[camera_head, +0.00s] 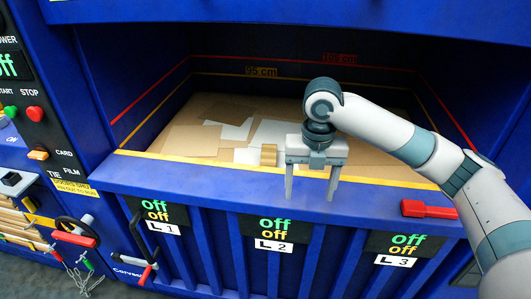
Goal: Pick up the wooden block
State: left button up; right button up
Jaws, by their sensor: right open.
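A small tan wooden block (268,155) sits at the front of the blue machine's opening, near the yellow front edge, just left of my right gripper. My right gripper (310,194) is open, with two grey fingers apart and pointing down in front of the blue ledge. I see nothing between the fingers. The block's lower part meets the ledge edge, so what it rests on is hard to tell. My left gripper is not in view.
The bay of the blue machine (250,180) holds flat cardboard (190,139) and white sheets (238,130). A red handle (428,209) lies on the ledge at the right. A control panel with buttons (34,114) and a tool rack stand at the left.

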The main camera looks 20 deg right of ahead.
aim_at(268, 157)
jog(key=i, duration=1.25)
